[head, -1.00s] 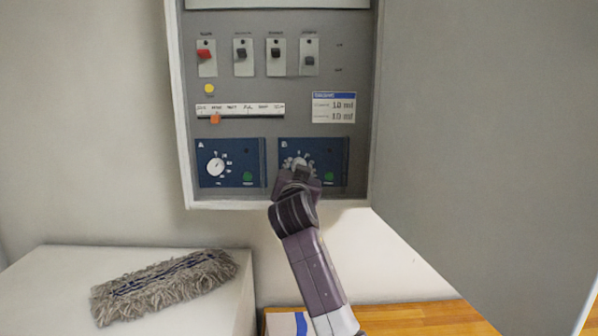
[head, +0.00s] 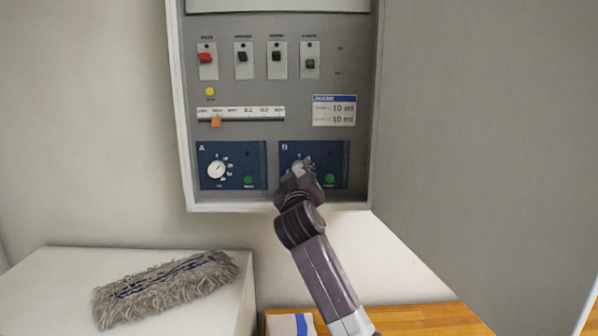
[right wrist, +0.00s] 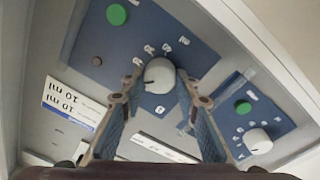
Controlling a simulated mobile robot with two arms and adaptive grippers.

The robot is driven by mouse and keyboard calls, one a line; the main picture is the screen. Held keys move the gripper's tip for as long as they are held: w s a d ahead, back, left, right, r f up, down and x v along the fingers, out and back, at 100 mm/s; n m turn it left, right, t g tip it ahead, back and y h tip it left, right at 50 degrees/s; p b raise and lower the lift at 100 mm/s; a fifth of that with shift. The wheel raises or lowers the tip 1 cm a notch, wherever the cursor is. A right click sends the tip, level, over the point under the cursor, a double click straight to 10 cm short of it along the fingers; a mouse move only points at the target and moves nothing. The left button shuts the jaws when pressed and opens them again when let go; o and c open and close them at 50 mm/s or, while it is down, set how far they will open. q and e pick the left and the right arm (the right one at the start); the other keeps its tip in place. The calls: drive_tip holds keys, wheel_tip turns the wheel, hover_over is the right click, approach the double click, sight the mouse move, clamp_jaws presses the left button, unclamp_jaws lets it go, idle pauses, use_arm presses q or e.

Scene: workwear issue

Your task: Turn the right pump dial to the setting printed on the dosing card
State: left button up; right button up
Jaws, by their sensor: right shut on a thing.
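The right pump panel, marked B (head: 338,160), is blue with a green button (head: 330,180). Its white dial (right wrist: 160,75) shows in the right wrist view, with a dark pointer line and printed numbers around it. My right gripper (head: 299,172) is shut on this dial, one finger on each side (right wrist: 159,80). In the head view the gripper hides most of the dial, and I cannot read its setting. The dosing card (head: 334,110) has a blue header and two lines, both reading 10 ml; it appears upside down in the right wrist view (right wrist: 70,102). My left gripper is not in view.
Left pump panel A has its own white dial (head: 216,169). Above are several switches, one red (head: 206,58), a yellow button (head: 210,91) and a slider with an orange knob (head: 216,122). The open cabinet door (head: 480,120) stands right. A mop head (head: 165,288) lies on a white surface.

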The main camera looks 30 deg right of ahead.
drive_tip(key=shift+f+n, duration=0.15)
drive_tip(key=shift+n, duration=0.45)
drive_tip(key=o, duration=1.2)
drive_tip(key=shift+c, duration=0.2)
drive_tip(key=r+v, duration=0.1)
drive_tip(key=v, duration=1.1)
drive_tip(key=shift+f, duration=0.4)
